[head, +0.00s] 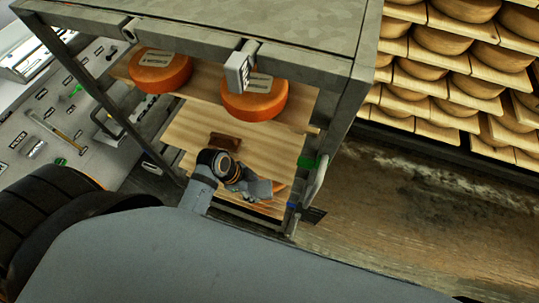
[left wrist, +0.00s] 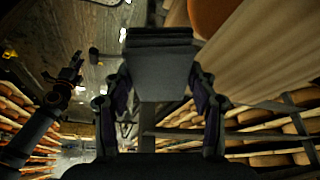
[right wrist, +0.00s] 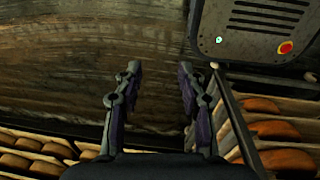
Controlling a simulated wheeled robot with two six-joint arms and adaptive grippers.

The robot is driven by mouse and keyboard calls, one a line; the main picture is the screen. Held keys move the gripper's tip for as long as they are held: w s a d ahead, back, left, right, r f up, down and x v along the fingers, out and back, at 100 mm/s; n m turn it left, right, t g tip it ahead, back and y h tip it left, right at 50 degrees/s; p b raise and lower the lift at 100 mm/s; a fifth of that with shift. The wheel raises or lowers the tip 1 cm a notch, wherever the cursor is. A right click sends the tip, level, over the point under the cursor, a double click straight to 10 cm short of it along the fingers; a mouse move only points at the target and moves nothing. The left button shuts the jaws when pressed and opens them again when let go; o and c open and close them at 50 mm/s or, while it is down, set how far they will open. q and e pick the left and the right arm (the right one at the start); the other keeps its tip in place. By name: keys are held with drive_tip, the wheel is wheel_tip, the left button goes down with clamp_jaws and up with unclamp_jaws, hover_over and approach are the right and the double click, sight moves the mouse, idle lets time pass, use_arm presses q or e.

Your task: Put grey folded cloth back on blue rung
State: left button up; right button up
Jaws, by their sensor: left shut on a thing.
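The grey folded cloth (head: 260,188) is in front of the cart's lower shelves in the head view. My left gripper (head: 238,178) is shut on it. In the left wrist view the cloth (left wrist: 160,68) fills the space between both fingers and shows stacked fold edges at its top. A small blue part (head: 291,205), probably the blue rung's end, shows at the cart's right side, just right of and below the cloth. The rest of that rung is hidden. My right gripper (right wrist: 159,75) is open and empty in the right wrist view.
Two orange cheese wheels (head: 254,98) sit on the cart's upper wooden board. A green part (head: 308,162) is on the cart's right side above the blue one. Racks of cheese (head: 440,68) stand at the back right. The floor (head: 400,210) to the right is clear.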

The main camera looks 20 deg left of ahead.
use_arm(q)
drive_tip(key=w+p, duration=0.1)
drive_tip(key=w, duration=0.5)
drive_tip(key=w+p, duration=0.1)
drive_tip(key=w, duration=0.5)
drive_tip(key=shift+w+d, duration=0.2)
drive_tip(key=shift+w, duration=0.7)
wheel_tip(320, 180, down, 3)
drive_tip(key=shift+w+f+p, duration=0.1)
drive_tip(key=shift+f+p, duration=0.1)
drive_tip(key=shift+p, duration=0.6)
drive_tip(key=shift+f, duration=0.3)
drive_tip(key=o, duration=0.8)
use_arm(e)
drive_tip(key=w+r, duration=0.1)
drive_tip(key=r, duration=0.1)
drive_tip(key=w+r, duration=0.1)
drive_tip(key=r, duration=0.1)
drive_tip(key=shift+w, duration=0.4)
drive_tip(key=shift+r, duration=0.1)
